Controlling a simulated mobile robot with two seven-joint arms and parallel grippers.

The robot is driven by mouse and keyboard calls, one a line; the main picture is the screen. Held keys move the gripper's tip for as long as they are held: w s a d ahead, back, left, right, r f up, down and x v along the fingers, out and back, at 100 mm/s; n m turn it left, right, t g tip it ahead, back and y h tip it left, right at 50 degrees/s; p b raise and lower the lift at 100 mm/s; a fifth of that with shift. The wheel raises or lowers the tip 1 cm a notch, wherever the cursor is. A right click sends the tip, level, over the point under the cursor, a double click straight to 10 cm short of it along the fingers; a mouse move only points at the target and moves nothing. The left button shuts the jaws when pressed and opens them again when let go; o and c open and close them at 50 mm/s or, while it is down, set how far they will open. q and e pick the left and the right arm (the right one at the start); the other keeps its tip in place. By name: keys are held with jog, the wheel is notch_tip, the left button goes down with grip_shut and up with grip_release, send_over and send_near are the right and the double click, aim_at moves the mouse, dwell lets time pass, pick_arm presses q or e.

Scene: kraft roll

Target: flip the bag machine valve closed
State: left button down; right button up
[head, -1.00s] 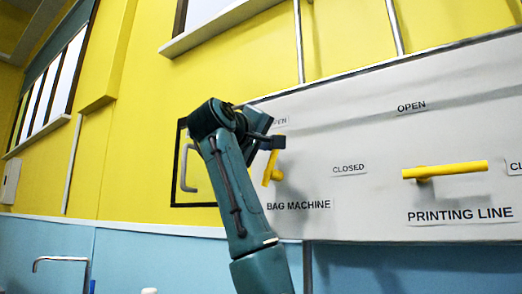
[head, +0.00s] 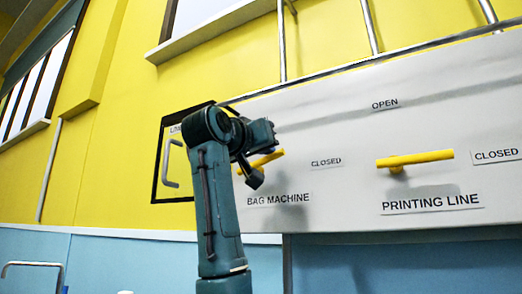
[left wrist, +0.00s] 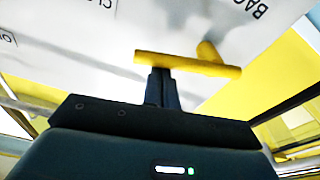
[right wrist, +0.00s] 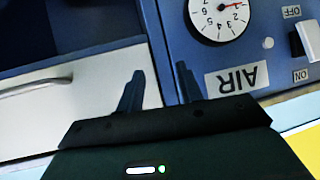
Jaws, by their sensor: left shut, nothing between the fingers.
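The bag machine valve is a yellow bar handle (head: 268,158) on the white panel, above the BAG MACHINE label (head: 279,199). It lies near level, its right end tilted slightly up and facing the CLOSED label (head: 326,162). My right gripper (right wrist: 160,85) is open and empty in the right wrist view, away from this valve.
The printing line valve (head: 415,159) is a level yellow handle to the right. A grey pull handle (head: 171,163) in a black frame is to the left. The right wrist view shows a dial gauge (right wrist: 220,15), an AIR label (right wrist: 237,77) and a switch (right wrist: 308,40).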

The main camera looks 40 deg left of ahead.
pick_arm(q)
jog(key=shift+d+f+m+b, duration=0.25)
jog(key=shift+f+m+b, duration=0.2)
jog(key=shift+f+m, duration=0.3)
pick_arm(e)
jog(key=shift+a+y, duration=0.3)
jog(key=shift+d+f, duration=0.1)
jog(key=shift+f, duration=0.05)
